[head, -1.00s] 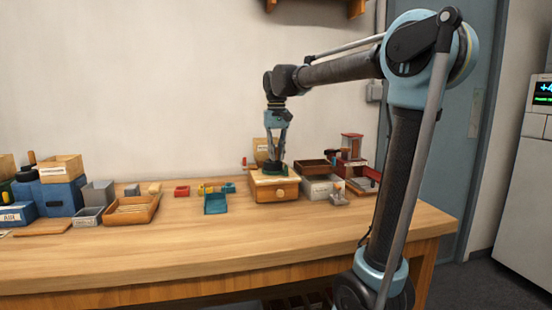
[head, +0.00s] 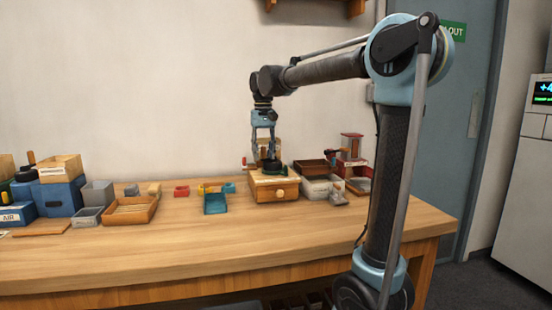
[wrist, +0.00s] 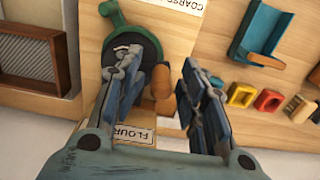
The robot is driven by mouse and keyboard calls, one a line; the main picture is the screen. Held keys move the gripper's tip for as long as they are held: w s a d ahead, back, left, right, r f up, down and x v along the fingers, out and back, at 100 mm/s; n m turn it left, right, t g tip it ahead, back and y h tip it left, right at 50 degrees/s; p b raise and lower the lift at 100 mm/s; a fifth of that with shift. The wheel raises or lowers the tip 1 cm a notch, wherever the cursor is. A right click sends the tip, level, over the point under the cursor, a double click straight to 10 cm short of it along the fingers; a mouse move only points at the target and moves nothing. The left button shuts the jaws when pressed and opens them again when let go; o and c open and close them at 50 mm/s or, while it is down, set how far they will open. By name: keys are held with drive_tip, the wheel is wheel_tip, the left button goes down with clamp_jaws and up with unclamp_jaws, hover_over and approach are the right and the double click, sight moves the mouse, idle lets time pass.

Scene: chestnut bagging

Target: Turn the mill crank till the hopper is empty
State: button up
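The mill is a light wooden box (head: 262,190) with a round drawer knob and a dark green top, standing toward the back of the bench. My gripper (head: 263,157) points down over its top. In the wrist view the mill's green rim (wrist: 113,14) surrounds a dark opening, partly covered by my left finger. The fingers (wrist: 162,62) are spread apart. A rounded wooden knob (wrist: 161,82), perhaps the crank handle, shows between them, close to the left finger and clear of the right. I cannot see what is in the hopper.
A teal scoop tray (head: 215,204) lies left of the mill, with small red and yellow pieces behind. A grey-white bin (head: 321,190) and a red stand (head: 352,150) are close on the right. The bench front is clear.

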drive_tip(key=shift+r, duration=3.75)
clamp_jaws()
